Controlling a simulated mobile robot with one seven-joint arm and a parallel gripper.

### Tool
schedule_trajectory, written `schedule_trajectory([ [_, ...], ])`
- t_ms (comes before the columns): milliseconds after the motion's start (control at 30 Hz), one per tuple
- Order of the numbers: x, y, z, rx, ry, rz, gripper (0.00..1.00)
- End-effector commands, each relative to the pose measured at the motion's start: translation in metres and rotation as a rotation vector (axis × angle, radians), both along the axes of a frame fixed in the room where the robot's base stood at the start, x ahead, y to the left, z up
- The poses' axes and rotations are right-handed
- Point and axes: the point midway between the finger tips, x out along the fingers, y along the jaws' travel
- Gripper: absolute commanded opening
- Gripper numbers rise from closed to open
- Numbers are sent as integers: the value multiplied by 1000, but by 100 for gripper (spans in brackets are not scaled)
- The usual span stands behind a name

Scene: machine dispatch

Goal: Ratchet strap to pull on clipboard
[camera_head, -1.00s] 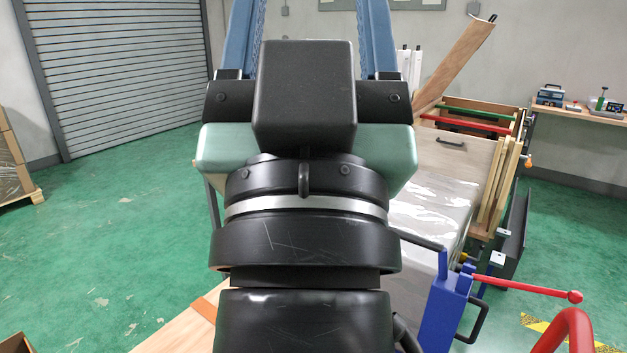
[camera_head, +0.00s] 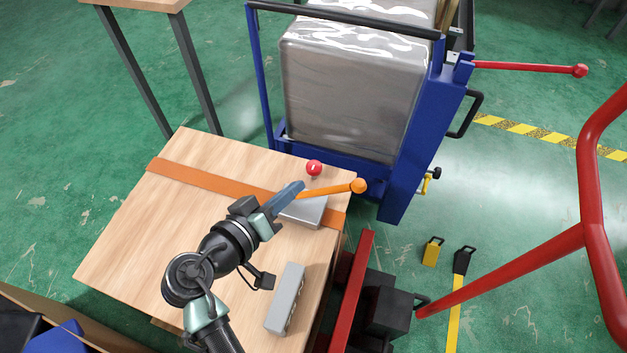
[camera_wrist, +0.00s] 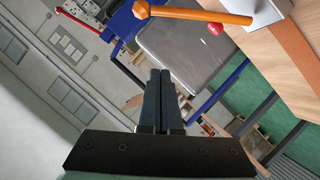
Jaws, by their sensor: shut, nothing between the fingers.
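An orange strap (camera_head: 215,178) lies across the top of a wooden crate (camera_head: 150,230). Near its right end sits a grey metal ratchet (camera_head: 308,212) with an orange lever (camera_head: 330,190) ending in a round orange knob. My gripper (camera_head: 298,187) is shut and empty, its blue fingertips close to the lever's inner end; I cannot tell if they touch. In the wrist view the fingers of my gripper (camera_wrist: 160,76) are together, and the orange lever (camera_wrist: 195,13) shows beyond them at the top. I cannot make out a clipboard.
A red ball knob (camera_head: 314,168) stands at the crate's far edge. A grey block (camera_head: 286,298) lies on the crate's near right. Behind is a blue frame (camera_head: 420,140) with a wrapped load (camera_head: 350,95). Red tubing (camera_head: 510,268) crosses the right. Green floor is open at left.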

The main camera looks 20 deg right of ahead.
Motion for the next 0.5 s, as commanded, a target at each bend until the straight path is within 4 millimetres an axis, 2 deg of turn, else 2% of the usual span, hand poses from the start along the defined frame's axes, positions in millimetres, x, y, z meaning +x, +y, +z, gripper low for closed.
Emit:
schedule_trajectory([
  [100,-6,-1,-9,-22,17,-14,0],
  [500,-3,-5,-9,-22,15,-15,0],
])
